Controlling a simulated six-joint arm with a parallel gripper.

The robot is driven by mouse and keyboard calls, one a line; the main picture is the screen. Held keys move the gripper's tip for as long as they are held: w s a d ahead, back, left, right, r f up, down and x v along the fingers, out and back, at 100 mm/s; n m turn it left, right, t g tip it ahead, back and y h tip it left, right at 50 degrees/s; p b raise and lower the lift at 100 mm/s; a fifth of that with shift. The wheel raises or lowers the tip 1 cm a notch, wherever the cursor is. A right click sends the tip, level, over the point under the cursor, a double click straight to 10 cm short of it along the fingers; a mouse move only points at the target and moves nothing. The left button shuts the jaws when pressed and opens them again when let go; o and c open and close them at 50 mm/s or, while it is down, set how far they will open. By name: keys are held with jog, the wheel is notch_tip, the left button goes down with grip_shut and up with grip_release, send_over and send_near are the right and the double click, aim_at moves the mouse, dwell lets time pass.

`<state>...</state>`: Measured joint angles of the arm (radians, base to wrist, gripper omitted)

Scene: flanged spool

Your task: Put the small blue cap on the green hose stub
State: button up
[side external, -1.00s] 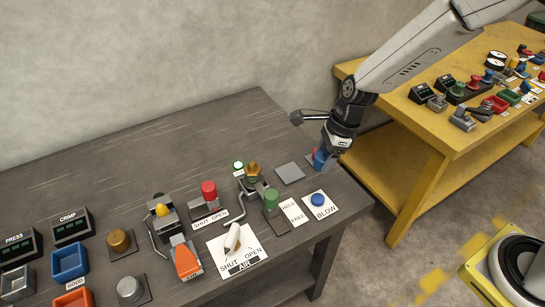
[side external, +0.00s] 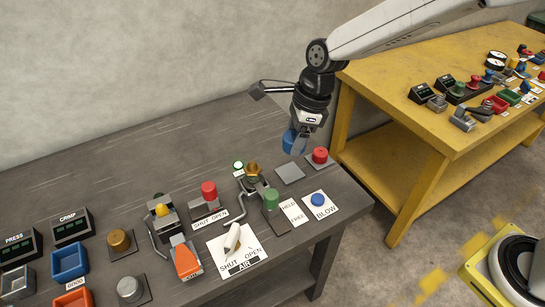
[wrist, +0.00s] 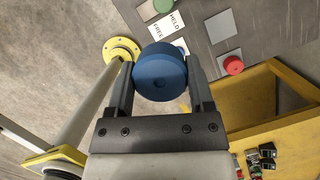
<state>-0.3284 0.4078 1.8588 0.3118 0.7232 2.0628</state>
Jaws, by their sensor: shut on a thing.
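My gripper (side external: 297,143) is shut on the small blue cap (side external: 288,141) and holds it in the air above the table's right part. In the wrist view the round blue cap (wrist: 160,72) sits between the two fingers, with a small dimple in its face. The green hose stub (side external: 271,197) stands upright on a dark block, to the left of the HELD / FREE label and below the cap in the side view. The green piece (wrist: 162,5) is partly cut off at the top edge of the wrist view. The cap and the stub are apart.
A red stub (side external: 320,155) stands on a grey plate at right, beside an empty grey plate (side external: 290,173). A brass fitting (side external: 252,170) and a blue BLOW button (side external: 317,200) are near the green stub. The table's back left is clear.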

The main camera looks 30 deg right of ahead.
jog(key=w+a+f, duration=0.3)
jog(key=w+f, duration=0.1)
jog(key=w, duration=0.4)
send_over(250, 163)
jog(key=shift+s+d+f, duration=0.1)
jog(key=shift+f, duration=0.7)
jog(key=shift+s+d+f, duration=0.15)
jog(key=shift+f, duration=0.7)
jog(key=shift+s+d+f, duration=0.1)
jog(key=shift+f, duration=0.7)
jog(key=shift+f, duration=0.1)
jog(key=shift+w+a+f, duration=0.1)
jog(key=shift+w+f, duration=0.05)
jog(key=shift+f, duration=0.05)
jog(key=shift+w+f, duration=0.1)
jog(key=shift+f, duration=1.45)
jog(key=shift+f, duration=0.6)
